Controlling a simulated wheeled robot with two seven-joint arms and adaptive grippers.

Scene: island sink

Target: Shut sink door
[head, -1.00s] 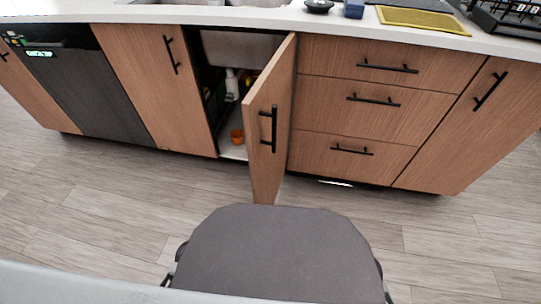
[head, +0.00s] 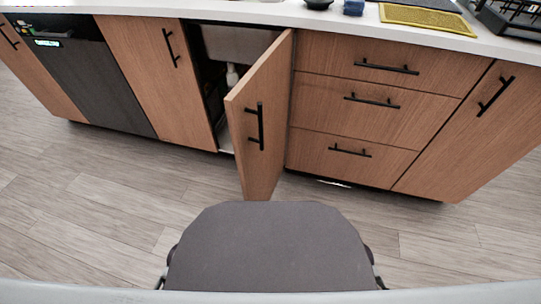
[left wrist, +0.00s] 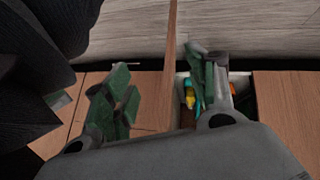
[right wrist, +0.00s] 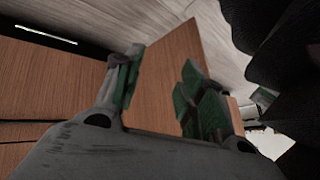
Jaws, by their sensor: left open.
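The wooden sink door (head: 262,120) stands partly open in the head view, hinged on its right side, with a black bar handle (head: 260,125) on its outer face. The sink cabinet opening (head: 215,75) shows behind it at left. In the left wrist view, my left gripper (left wrist: 160,88) has its fingers spread, with the door edge (left wrist: 171,55) showing between them. In the right wrist view, my right gripper (right wrist: 162,62) also has its fingers apart, in front of a wooden panel (right wrist: 165,85) that looks like the door. Contact cannot be told. Neither gripper shows in the head view.
Drawers (head: 380,70) stand right of the door, and a closed cabinet door (head: 150,70) and dark dishwasher (head: 85,80) stand left. In the left wrist view, small coloured items (left wrist: 192,97) sit inside the cabinet. Open wood floor (head: 100,210) lies in front.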

